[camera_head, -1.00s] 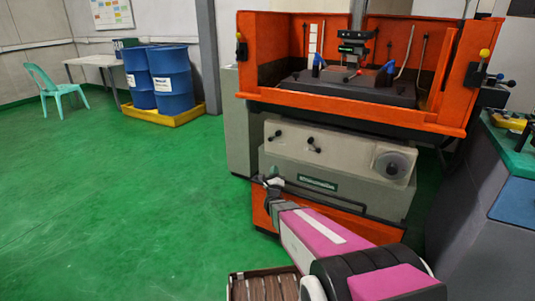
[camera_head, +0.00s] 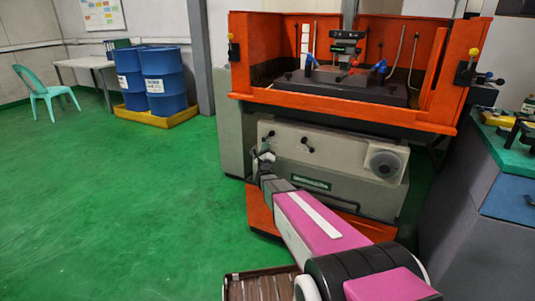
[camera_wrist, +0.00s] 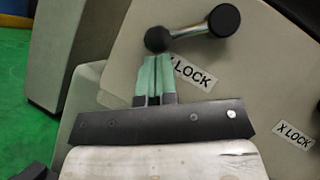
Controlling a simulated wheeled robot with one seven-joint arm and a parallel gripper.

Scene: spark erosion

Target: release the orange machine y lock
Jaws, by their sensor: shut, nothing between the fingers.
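The orange machine (camera_head: 340,105) stands ahead with a beige lower panel (camera_head: 345,150). Two small dark levers show on that panel, a left lever (camera_head: 268,135) and a right lever (camera_head: 308,146). In the wrist view, a lever with a dark hub ball (camera_wrist: 157,39), a metal rod and a black end knob (camera_wrist: 223,19) points right and slightly up. A LOCK label (camera_wrist: 194,74) is below it, its first letter hidden by my gripper. My gripper (camera_wrist: 158,58) is shut and empty, its green fingertips just below the hub ball; I cannot tell whether they touch.
An X LOCK label (camera_wrist: 294,135) is farther right in the wrist view. A handwheel (camera_head: 385,163) is at the panel's right. A grey cabinet with a green top (camera_head: 510,145) stands at the right. Blue drums (camera_head: 165,82) stand back left. The green floor at left is clear.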

